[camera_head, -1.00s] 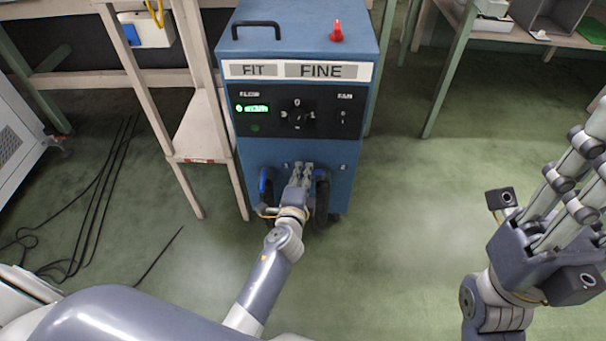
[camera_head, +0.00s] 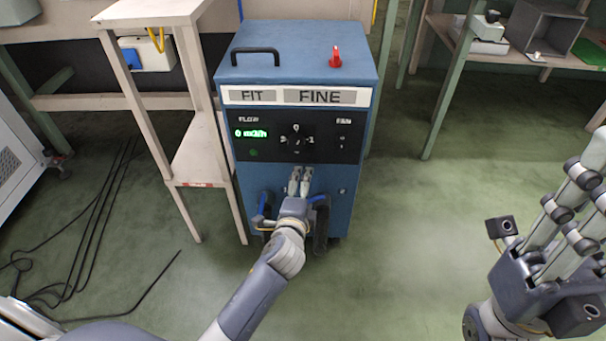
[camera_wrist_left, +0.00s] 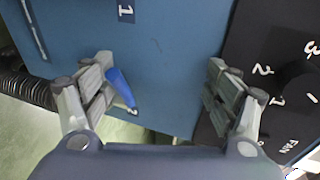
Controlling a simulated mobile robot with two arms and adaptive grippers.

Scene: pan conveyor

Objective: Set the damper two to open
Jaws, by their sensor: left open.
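The blue machine cabinet (camera_head: 350,85) stands ahead, with two blue damper levers low on its front. The right lever (camera_head: 319,199), by the label 2 (camera_head: 342,190), is partly hidden by my left gripper. The left lever (camera_head: 264,203) is beside that gripper. My left gripper (camera_head: 300,175) is open and empty in front of the panel, below the dial. The left wrist view shows its spread fingers (camera_wrist_left: 160,65), with a blue lever (camera_wrist_left: 120,87) near one finger; contact cannot be told.
Black hoses (camera_head: 321,235) hang below the levers. Above are the dial (camera_head: 296,140) and green display (camera_head: 251,133). A pale wooden stand (camera_head: 198,155) is close on the left. Cables (camera_head: 85,230) lie on the floor at left. Floor right of the cabinet is clear.

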